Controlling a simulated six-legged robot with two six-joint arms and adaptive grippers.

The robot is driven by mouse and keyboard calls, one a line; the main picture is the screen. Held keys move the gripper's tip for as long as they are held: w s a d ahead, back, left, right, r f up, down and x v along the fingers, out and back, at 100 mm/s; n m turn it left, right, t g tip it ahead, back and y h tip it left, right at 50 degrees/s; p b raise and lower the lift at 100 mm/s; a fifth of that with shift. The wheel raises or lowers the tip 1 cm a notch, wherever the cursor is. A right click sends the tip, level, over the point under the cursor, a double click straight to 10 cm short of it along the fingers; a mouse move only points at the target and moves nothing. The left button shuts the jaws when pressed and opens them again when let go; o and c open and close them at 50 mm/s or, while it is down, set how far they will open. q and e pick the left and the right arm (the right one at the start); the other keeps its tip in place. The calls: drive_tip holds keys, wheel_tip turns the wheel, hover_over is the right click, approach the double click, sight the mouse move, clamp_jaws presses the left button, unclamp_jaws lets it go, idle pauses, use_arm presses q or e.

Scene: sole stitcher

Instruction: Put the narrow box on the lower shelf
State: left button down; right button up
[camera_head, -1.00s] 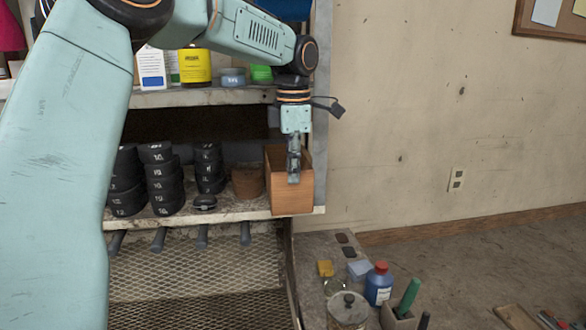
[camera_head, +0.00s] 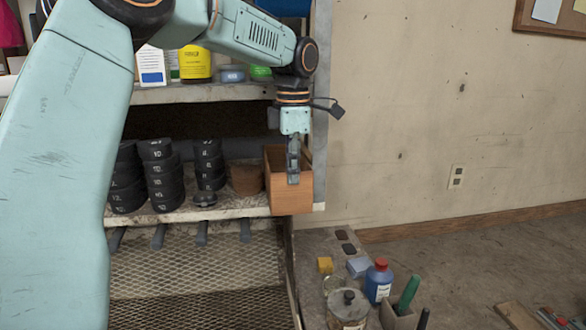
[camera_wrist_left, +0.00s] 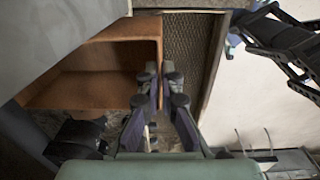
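The narrow box (camera_head: 290,194) is an open orange-brown wooden box at the right end of the lower shelf (camera_head: 236,206). Its front face stands at the shelf's front edge. My left gripper (camera_head: 293,166) points down at the box. In the left wrist view its fingers (camera_wrist_left: 160,92) lie close together on either side of one box wall (camera_wrist_left: 161,62), with the hollow inside of the box (camera_wrist_left: 95,75) to the left. The fingers look closed on that wall. Dark jointed links at the upper right of the wrist view may be my right gripper (camera_wrist_left: 240,32); its opening is unclear.
Stacks of black numbered discs (camera_head: 163,175) and a brown pot (camera_head: 246,180) stand left of the box. An upper shelf (camera_head: 200,94) holds containers. A side post (camera_head: 320,150) is close on the right. Below are wire mesh (camera_head: 190,265) and a bench with a blue bottle (camera_head: 378,282).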

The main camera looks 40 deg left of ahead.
use_arm(q)
drive_tip(key=c, duration=2)
unclamp_jaws()
drive_tip(key=shift+c, duration=0.2)
drive_tip(key=shift+o, duration=0.9)
drive_tip(key=shift+s, duration=0.1)
drive_tip(key=o, duration=0.4)
drive_tip(key=shift+c, duration=0.5)
drive_tip(key=shift+r, duration=0.15)
drive_tip(key=shift+r, duration=3.5)
